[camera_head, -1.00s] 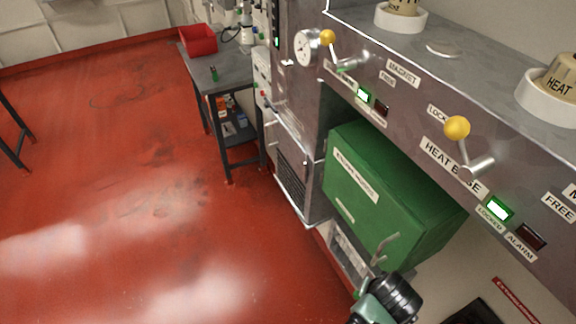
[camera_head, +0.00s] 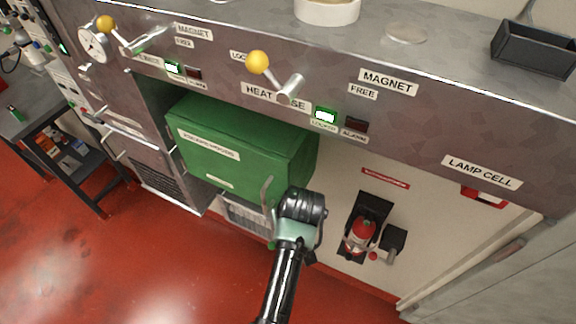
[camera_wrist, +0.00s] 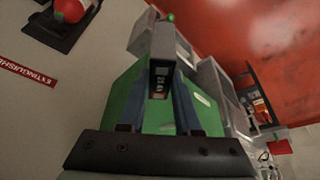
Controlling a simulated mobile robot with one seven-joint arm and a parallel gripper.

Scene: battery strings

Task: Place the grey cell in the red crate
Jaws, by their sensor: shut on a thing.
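My gripper (camera_wrist: 160,95) shows in the wrist view, its two fingers shut on a dark grey block with a printed label, which looks like the grey cell (camera_wrist: 162,62). The held cell cannot be made out in the head view, where my wrist and arm are in front of the green box.
A green box (camera_head: 240,150) sits in the bay under the panel, close to my arm. A side table (camera_head: 40,110) with a small green-topped item (camera_head: 15,113) stands at far left. A dark tray (camera_head: 535,48) is on the counter. A fire extinguisher (camera_head: 362,232) hangs at right. The left floor is clear.

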